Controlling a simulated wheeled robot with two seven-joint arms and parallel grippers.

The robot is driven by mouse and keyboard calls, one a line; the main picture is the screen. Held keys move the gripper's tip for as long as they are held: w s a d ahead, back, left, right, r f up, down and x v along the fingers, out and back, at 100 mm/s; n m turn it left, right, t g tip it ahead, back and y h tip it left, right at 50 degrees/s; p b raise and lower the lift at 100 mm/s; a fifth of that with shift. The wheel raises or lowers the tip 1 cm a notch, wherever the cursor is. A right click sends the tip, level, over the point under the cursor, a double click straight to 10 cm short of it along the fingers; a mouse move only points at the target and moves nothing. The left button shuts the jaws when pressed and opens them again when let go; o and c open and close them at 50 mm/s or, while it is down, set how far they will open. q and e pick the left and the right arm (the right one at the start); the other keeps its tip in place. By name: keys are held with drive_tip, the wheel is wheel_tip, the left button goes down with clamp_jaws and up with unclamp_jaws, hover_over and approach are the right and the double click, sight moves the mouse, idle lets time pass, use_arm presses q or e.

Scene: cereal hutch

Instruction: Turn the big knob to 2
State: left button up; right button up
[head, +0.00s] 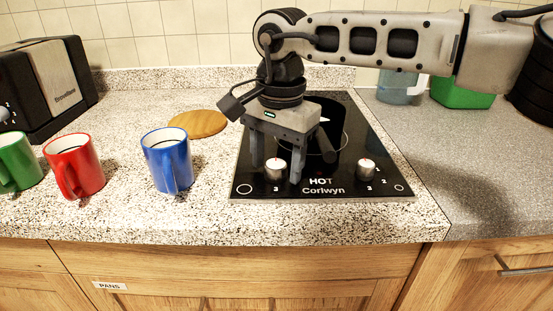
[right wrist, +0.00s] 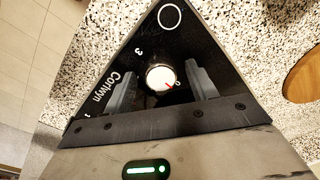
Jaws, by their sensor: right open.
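The black hob (head: 385,150) carries two pale round knobs along its front edge. The left knob (head: 275,168) has a large ring printed beside it; the right knob (head: 365,170) has a smaller ring beside it. My right gripper (head: 276,172) points down over the left knob, open, with one finger on each side of it. In the right wrist view the left knob (right wrist: 160,78) lies between the spread fingers (right wrist: 161,82). Its red pointer is at 0, and a 3 is printed nearby. I cannot tell whether the fingers touch it. My left gripper is not in view.
A blue mug (head: 167,160), a red mug (head: 75,167) and a green mug (head: 17,163) stand left of the hob. A wooden board (head: 199,124) lies behind them, near a toaster (head: 60,85). A green container (head: 462,93) stands at the back right. The right counter front is clear.

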drive_tip(key=c, duration=1)
drive_tip(key=m, duration=0.4)
drive_tip(key=shift+a+m, duration=0.1)
drive_tip(key=shift+m, duration=0.3)
drive_tip(key=m, duration=0.5)
drive_tip(key=shift+h, duration=0.3)
drive_tip(key=m, duration=0.7)
drive_tip(key=shift+m+b, duration=0.3)
drive_tip(key=shift+b, duration=0.05)
drive_tip(key=m, duration=0.6)
drive_tip(key=shift+w+r+h, duration=0.1)
drive_tip(key=shift+h, duration=0.2)
drive_tip(key=shift+m, duration=0.3)
